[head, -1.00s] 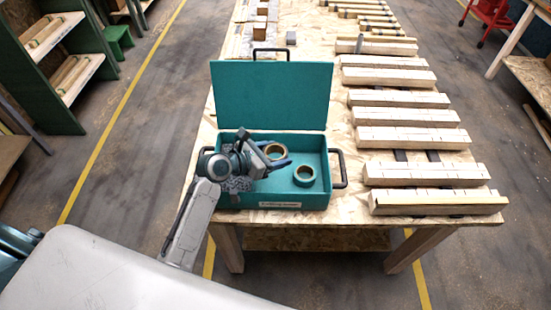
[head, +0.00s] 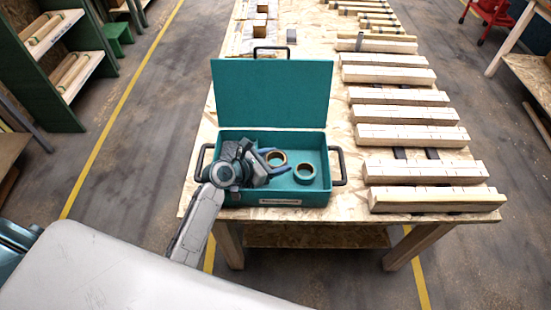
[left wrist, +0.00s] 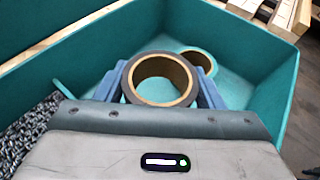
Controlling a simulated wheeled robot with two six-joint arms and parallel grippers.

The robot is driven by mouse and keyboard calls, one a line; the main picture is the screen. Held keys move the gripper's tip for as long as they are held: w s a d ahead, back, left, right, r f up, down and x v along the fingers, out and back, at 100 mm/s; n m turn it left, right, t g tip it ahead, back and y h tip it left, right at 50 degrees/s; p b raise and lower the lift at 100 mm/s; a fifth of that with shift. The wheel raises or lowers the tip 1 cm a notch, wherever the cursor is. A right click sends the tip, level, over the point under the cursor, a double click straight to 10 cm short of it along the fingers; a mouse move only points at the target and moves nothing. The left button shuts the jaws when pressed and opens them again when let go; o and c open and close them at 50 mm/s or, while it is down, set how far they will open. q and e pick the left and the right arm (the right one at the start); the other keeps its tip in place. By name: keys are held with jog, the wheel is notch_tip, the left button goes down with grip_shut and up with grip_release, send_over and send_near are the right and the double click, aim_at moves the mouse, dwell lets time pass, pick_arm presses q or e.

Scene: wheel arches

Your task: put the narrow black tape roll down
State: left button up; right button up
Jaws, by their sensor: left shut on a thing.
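My left gripper (head: 275,164) reaches into the open teal toolbox (head: 240,199) from its front left. Its blue fingers are shut on a black tape roll (head: 277,153) with a brown core. In the left wrist view the held roll (left wrist: 160,57) sits flat between the two fingers. I cannot tell whether it touches the box floor. A second tape roll (head: 304,179) lies in the box to the right of it; it also shows in the left wrist view (left wrist: 206,56), partly hidden behind the held roll. My right gripper is not in view.
The box's raised lid (head: 270,95) stands behind. A dark chain-like heap (left wrist: 35,125) lies in the box's left part. Several wooden beams (head: 425,170) fill the table's right side. Bare box floor (left wrist: 245,85) shows at the right.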

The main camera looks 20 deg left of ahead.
pick_arm(q)
jog(key=o, duration=1)
jog(key=shift+s+f, duration=0.1)
jog(key=shift+f, duration=0.15)
jog(key=shift+r, duration=0.5)
jog(key=v, duration=0.4)
jog(key=b+v, duration=0.1)
jog(key=v, duration=0.7)
jog(key=shift+r, duration=0.3)
